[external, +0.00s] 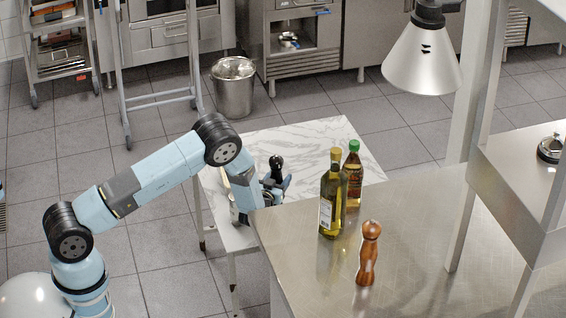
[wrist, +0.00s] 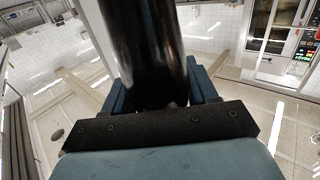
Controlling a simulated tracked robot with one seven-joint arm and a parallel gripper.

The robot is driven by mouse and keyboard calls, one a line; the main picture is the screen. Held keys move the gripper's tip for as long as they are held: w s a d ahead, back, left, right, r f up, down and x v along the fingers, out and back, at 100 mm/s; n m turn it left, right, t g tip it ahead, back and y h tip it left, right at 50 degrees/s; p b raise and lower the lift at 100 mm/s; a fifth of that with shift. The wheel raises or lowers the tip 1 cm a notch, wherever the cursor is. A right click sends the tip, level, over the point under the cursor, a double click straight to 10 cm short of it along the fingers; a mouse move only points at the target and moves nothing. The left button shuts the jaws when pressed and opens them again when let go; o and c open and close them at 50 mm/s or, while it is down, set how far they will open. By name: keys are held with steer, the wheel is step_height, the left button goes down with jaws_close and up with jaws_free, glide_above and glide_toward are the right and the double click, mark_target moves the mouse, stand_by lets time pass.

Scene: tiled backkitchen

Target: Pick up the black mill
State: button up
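The black mill (external: 277,164) stands upright over the white marble table (external: 320,135) in the external view, its round knob showing above my gripper (external: 274,184). Its lower part is hidden behind my gripper and arm, so I cannot tell whether it touches the tabletop. In the wrist view the glossy black body of the mill (wrist: 148,50) fills the middle. The blue fingers of my gripper (wrist: 158,92) lie against it on both sides, with no clear gap, so my gripper looks shut on it.
Two oil bottles, one yellow-capped (external: 331,200) and one green-capped (external: 353,175), and a brown wooden mill (external: 369,255) stand on the steel counter (external: 430,250) to the right. A lamp (external: 422,60) hangs above. The marble table's back right is clear.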

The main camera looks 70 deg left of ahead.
steer(key=c, duration=0.9)
steer(key=shift+r, duration=0.1)
